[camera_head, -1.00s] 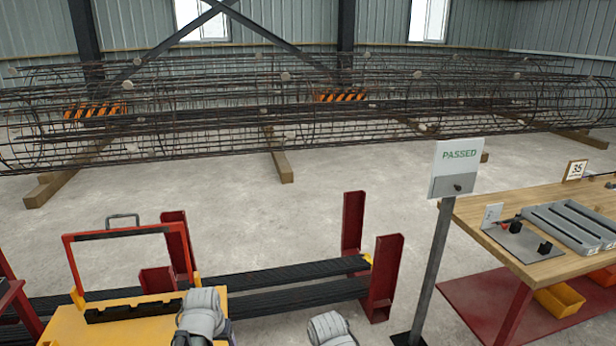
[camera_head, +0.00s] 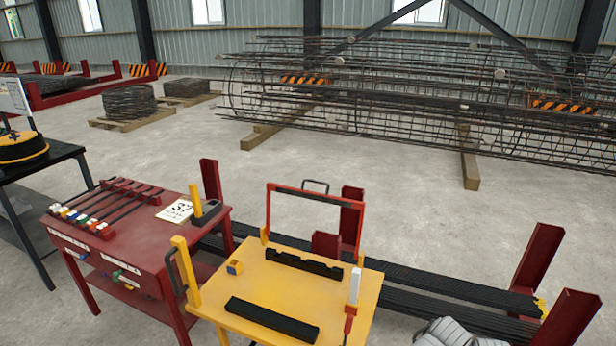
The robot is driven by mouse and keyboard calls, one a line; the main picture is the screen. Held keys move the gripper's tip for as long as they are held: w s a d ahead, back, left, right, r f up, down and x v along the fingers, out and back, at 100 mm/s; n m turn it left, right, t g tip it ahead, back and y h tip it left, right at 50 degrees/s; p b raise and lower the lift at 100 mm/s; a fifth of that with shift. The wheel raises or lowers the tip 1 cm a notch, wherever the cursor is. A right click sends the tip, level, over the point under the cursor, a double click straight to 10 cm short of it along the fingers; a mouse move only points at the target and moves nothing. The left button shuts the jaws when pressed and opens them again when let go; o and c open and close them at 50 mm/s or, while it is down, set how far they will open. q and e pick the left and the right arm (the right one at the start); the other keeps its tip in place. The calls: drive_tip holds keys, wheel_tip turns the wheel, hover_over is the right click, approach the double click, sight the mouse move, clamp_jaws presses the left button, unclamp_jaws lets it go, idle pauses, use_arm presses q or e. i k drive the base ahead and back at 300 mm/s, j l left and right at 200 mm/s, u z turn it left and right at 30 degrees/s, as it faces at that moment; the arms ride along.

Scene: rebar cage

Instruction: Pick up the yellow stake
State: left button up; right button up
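A short yellow upright piece (camera_head: 196,200) stands in a dark block (camera_head: 207,214) on the right side of the red table (camera_head: 150,258); I cannot tell for certain that it is the yellow stake. Left of it, several dark rods (camera_head: 118,200) lie side by side on a red rack, with small coloured ends toward the table's near-left edge. Neither gripper shows. Only a grey part of my arm is at the bottom right.
A yellow cart (camera_head: 283,282) with a red frame, yellow post and black bars stands right of the table. A dark table (camera_head: 38,162) is at left, rebar cage (camera_head: 400,100) behind. Red stands (camera_head: 540,255) are at right.

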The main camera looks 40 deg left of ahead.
sight(194, 190)
drive_tip(key=j+u, duration=0.15)
drive_tip(key=u, duration=1.8)
drive_tip(key=j, duration=0.05)
